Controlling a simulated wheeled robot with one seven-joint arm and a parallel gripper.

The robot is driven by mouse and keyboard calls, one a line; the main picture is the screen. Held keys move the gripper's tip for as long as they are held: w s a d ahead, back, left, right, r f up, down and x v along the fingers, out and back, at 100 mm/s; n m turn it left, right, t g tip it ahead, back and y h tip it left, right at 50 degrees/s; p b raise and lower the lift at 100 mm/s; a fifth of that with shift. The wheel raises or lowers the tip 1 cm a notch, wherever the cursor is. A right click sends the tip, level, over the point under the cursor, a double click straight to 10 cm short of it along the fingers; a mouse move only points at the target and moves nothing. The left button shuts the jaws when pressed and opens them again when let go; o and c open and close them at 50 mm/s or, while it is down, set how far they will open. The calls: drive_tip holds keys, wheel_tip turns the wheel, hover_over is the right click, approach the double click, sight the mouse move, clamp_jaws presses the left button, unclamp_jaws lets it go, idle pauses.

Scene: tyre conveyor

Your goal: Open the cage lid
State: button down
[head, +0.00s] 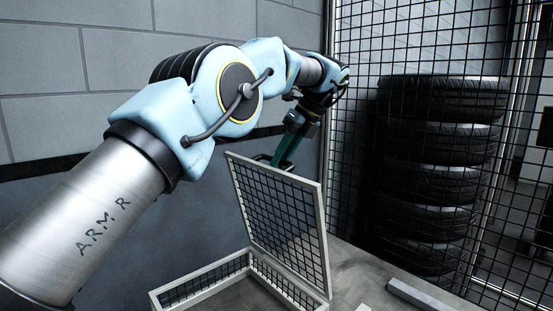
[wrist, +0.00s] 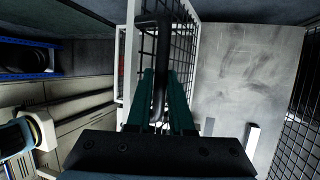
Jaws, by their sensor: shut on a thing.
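The cage lid (head: 283,222) is a white frame with dark wire mesh. In the head view it stands raised, close to upright, above the low cage base (head: 205,281). My gripper (head: 282,160) is at the lid's top edge, with its green fingers pointing down. In the wrist view my gripper (wrist: 160,85) is shut on a dark bar handle (wrist: 159,60) that runs between the fingers. The lid mesh (wrist: 182,50) shows behind the handle there. The exact finger contact is partly hidden by the fingers and handle.
A tall wire mesh fence (head: 400,50) stands to the right, with a stack of black tyres (head: 428,180) behind it. A grey block wall (head: 60,60) is behind my arm. A light bar (head: 418,297) lies on the grey surface right of the cage.

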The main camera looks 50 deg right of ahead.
drive_tip(key=shift+s+f, duration=0.2)
drive_tip(key=shift+f, duration=0.2)
drive_tip(key=c, duration=1)
unclamp_jaws()
drive_tip(key=shift+d, duration=0.15)
drive_tip(key=shift+o, duration=1)
drive_tip(key=shift+w+r, duration=0.15)
drive_tip(key=shift+r, duration=0.05)
drive_tip(key=shift+w+a, duration=0.1)
drive_tip(key=shift+a, duration=0.1)
